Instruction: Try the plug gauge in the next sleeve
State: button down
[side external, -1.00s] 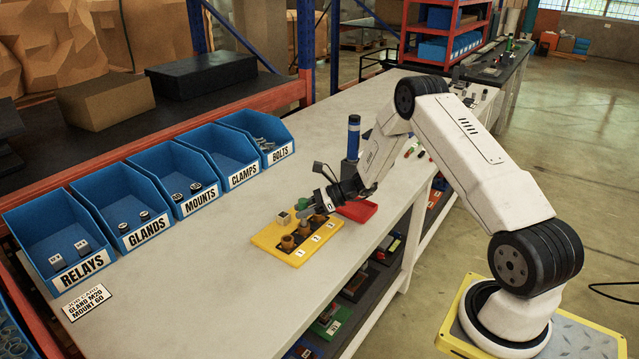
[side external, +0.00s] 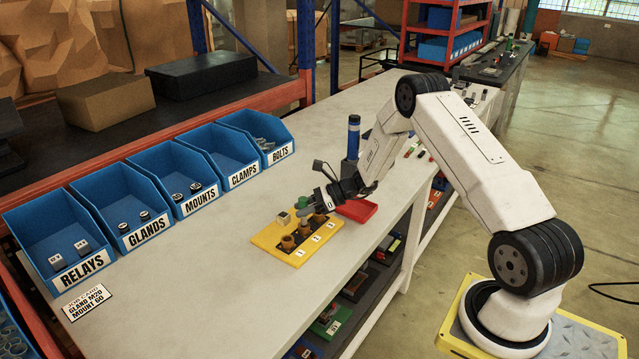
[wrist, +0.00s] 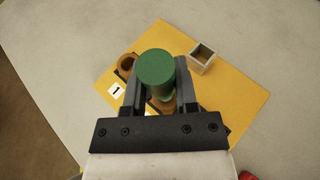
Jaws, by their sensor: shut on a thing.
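The plug gauge (wrist: 156,68) is a green cylinder with a round top. My gripper (wrist: 157,85) is shut on it; its green top also shows in the side view (side external: 303,202). Brown sleeves stand in a row on a yellow board (side external: 266,238) with numbered white labels. One sleeve (wrist: 127,62) beside label 1 is open and clear of the gauge. Another sleeve (wrist: 166,105) shows partly beneath the gauge, which hides much of it. The gauge's lower end is hidden, so I cannot tell whether it is inside that sleeve.
A small grey square holder (wrist: 201,55) sits on the board. A red tray (side external: 357,211) lies just beyond the board, and a dark-blue upright cylinder (side external: 353,137) stands behind my gripper. Labelled blue bins (side external: 127,215) line the far edge.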

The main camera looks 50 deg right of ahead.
jog(key=shift+r, duration=1.35)
